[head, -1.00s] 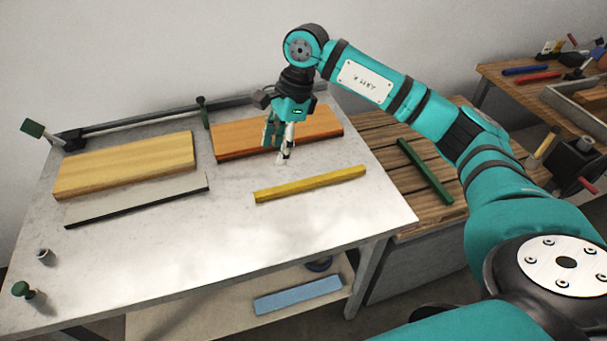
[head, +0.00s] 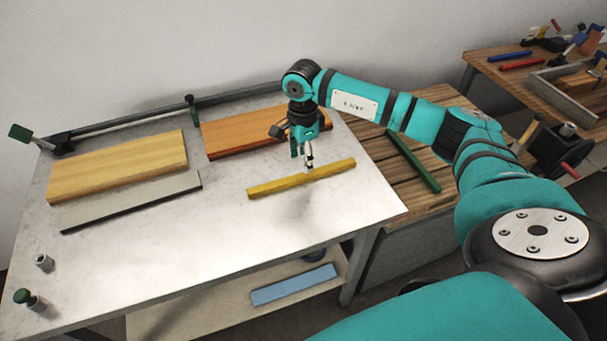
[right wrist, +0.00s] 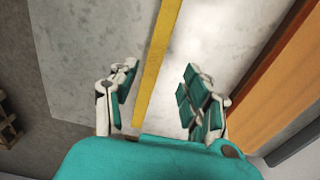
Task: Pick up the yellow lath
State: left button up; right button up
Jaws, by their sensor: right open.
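The yellow lath (head: 270,187) lies flat on the grey-white worktable (head: 220,240), in front of the orange board. In the right wrist view the yellow lath (right wrist: 157,65) runs between the two fingers, apart from both. My right gripper (head: 309,168) is above the lath, right of its middle, pointing down. In the right wrist view my right gripper (right wrist: 157,95) is open and empty, with one finger on each side of the lath. My left gripper is not in view.
An orange board (head: 240,130) lies behind the gripper, with a pale yellow board (head: 115,165) and a grey strip (head: 130,200) to the left. A green lath (head: 413,160) lies on the slatted wooden bench at right.

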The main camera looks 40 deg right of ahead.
aim_at(304, 175)
jog(key=f+p, duration=0.1)
jog(key=f, duration=0.1)
jog(key=f+p, duration=0.1)
jog(key=f, duration=0.1)
jog(key=shift+s+a, duration=0.2)
jog(key=shift+s, duration=0.2)
jog(key=shift+f, duration=0.7)
grip_shut()
